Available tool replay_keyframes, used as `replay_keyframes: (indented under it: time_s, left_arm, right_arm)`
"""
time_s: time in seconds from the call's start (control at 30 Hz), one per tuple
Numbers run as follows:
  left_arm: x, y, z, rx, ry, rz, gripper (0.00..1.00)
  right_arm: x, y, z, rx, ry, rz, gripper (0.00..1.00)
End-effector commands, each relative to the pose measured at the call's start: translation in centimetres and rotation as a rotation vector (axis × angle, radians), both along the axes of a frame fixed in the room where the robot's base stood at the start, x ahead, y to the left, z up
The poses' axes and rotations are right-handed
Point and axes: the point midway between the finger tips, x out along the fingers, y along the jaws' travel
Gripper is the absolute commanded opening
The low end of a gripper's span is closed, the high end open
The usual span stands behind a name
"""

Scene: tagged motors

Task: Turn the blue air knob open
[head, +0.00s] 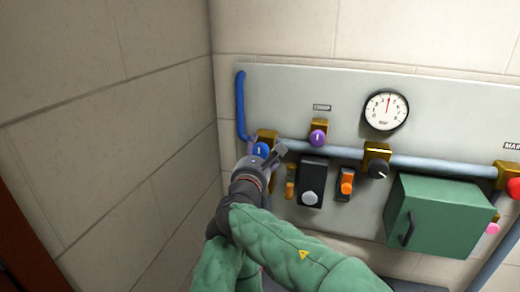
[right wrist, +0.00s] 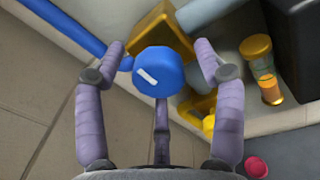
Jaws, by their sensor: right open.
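The blue air knob (head: 261,149) is on a brass valve body (head: 266,135) at the left of the grey panel. In the right wrist view the round blue knob (right wrist: 160,66) shows a short white mark, slanted down to the right. My right gripper (head: 266,148) is open at the knob. In the right wrist view its two purple fingers (right wrist: 159,48) stand on either side of the knob, with a visible gap on the right. I cannot tell whether the left finger touches anything. My left gripper is not in view.
A blue pipe (head: 240,105) runs down to the valve. Right of it are a purple knob (head: 318,138), a black box (head: 312,182), an orange switch (head: 347,184), a black knob (head: 379,169), a gauge (head: 385,110) and a green box (head: 445,218). A tiled wall (head: 110,110) is close on the left.

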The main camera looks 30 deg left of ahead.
Motion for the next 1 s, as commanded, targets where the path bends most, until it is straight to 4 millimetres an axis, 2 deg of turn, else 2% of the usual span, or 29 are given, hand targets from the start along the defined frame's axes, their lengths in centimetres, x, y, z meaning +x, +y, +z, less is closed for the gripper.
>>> replay_keyframes:
  time_s: [0.33,0.53,0.77,1.0]
  left_arm:
    - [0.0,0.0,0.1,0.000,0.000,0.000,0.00]
    - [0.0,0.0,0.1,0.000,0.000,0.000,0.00]
    - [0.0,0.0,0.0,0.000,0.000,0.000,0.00]
    - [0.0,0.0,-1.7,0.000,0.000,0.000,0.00]
  right_arm:
    - [0.4,0.1,-0.1,0.000,0.001,0.000,0.70]
    - [0.4,0.1,-0.2,-0.002,0.002,0.000,0.14]
    - [0.4,0.1,-0.3,0.002,0.004,0.000,0.13]
    - [0.3,0.2,-0.6,0.061,0.017,0.001,0.13]
